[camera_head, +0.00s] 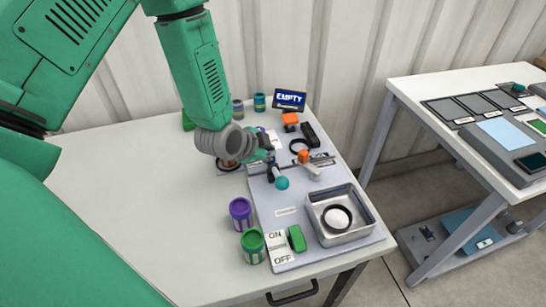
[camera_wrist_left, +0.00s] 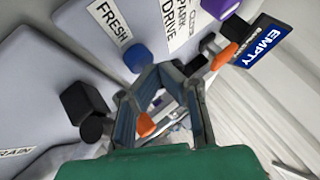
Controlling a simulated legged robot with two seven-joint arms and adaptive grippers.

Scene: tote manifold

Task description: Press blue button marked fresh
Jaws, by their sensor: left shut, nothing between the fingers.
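The blue button (camera_wrist_left: 137,57) shows in the left wrist view beside the FRESH label (camera_wrist_left: 108,20), on a pale grey panel (camera_wrist_left: 75,35). My left gripper (camera_wrist_left: 160,72) is shut and empty, with its fingertips close to the button's right side in that view. I cannot tell whether they touch it. In the head view, my left gripper (camera_head: 268,152) is over the far left part of the panel (camera_head: 262,205). I cannot make out the blue button there; the gripper and wrist cover that area. My right gripper is not in view.
An orange-topped lever (camera_head: 303,157), a teal knob (camera_head: 282,183) and a metal basin (camera_head: 340,215) are near the gripper. Purple (camera_head: 240,212) and green (camera_head: 253,246) jars stand left of the panel. An EMPTY sign (camera_head: 290,99) stands behind. The table's left side is clear.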

